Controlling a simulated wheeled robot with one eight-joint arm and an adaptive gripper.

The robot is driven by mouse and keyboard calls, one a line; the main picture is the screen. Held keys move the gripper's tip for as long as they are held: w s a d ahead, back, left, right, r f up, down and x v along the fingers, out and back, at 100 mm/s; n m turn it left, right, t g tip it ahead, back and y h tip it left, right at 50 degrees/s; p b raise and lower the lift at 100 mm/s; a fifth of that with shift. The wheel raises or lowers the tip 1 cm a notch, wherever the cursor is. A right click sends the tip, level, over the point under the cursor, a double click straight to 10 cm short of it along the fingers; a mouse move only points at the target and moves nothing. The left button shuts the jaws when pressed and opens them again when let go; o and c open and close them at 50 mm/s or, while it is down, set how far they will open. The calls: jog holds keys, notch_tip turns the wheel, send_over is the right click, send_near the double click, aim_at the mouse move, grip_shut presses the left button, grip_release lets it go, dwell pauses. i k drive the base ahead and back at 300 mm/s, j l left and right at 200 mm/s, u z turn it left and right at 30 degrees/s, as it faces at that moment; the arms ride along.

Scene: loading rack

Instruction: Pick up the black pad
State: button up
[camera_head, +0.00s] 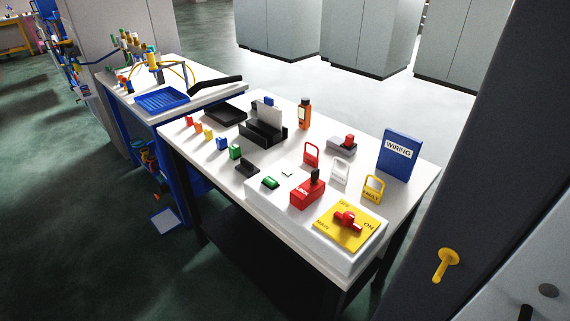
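A flat black square piece (226,114) lies at the back left of the white table (185,143). It looks like a shallow pad or tray. A smaller black piece (247,170) with a raised part lies near the table's front edge, left of the white panel. I cannot tell for sure which of these is the black pad. Both lie uncovered and nothing holds them. My gripper is not in view.
A black holder (262,138) stands mid-table. Several small coloured blocks line the left side. A white panel (280,211) bears a red lock box (307,189) and a yellow switch plate (346,227). A blue WIRING binder (398,155) stands at right. Another table with a blue tray (163,100) adjoins at left.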

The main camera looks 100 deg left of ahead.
aim_at(247, 169)
jog(key=j+u, duration=0.1)
jog(key=u, duration=3.3)
